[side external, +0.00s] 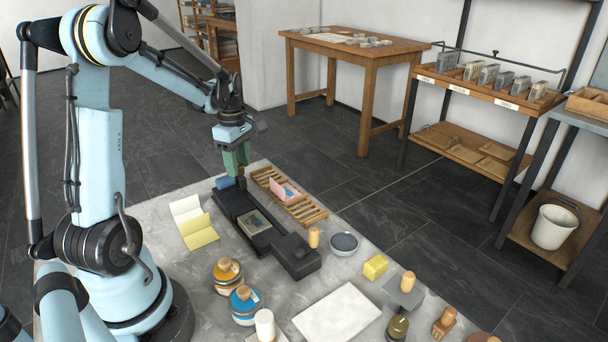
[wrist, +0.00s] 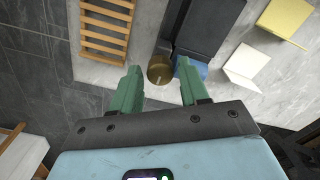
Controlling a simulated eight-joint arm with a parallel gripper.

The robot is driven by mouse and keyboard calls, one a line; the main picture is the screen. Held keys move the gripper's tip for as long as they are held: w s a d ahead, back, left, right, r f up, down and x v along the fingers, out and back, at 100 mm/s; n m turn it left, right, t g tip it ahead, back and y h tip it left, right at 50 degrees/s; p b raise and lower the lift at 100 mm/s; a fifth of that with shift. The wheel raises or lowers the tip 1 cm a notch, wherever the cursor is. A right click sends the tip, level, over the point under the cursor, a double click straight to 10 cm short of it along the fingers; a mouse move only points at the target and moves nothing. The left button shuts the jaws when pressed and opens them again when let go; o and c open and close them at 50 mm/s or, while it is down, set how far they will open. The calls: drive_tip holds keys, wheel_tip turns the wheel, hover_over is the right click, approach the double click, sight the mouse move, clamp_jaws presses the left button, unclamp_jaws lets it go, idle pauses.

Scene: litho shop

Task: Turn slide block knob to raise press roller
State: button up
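A dark press (side external: 250,215) lies on the grey slab, with a small framed picture on its bed. In the wrist view the press bed (wrist: 205,25) runs away from me. A brown round knob (wrist: 160,72) stands at the near end of the press, between my green fingertips, with gaps on both sides. My gripper (wrist: 158,67) is open around or just above it; I cannot tell the height. In the side view my gripper (side external: 238,165) points down over the far end of the press and mostly hides the knob. I cannot make out the press roller for sure.
A blue roll (side external: 225,183) lies close beside my gripper. A wooden rack (side external: 308,215) with a pink card stands right of the press. Yellow and white folded sheets (side external: 200,236) lie left. Jars, a bowl (side external: 344,243) and a white slab (side external: 336,314) fill the front.

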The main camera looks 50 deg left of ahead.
drive_tip(key=shift+r, duration=3.05)
drive_tip(key=shift+w+d, duration=0.1)
drive_tip(key=shift+d, duration=0.15)
drive_tip(key=s+d+r+m+t, duration=0.1)
drive_tip(key=d+m+t, duration=0.6)
drive_tip(key=d+m, duration=1.6)
drive_tip(key=shift+s+d+r+m, duration=0.35)
drive_tip(key=shift+s+d, duration=0.25)
drive_tip(key=shift+d, duration=0.6)
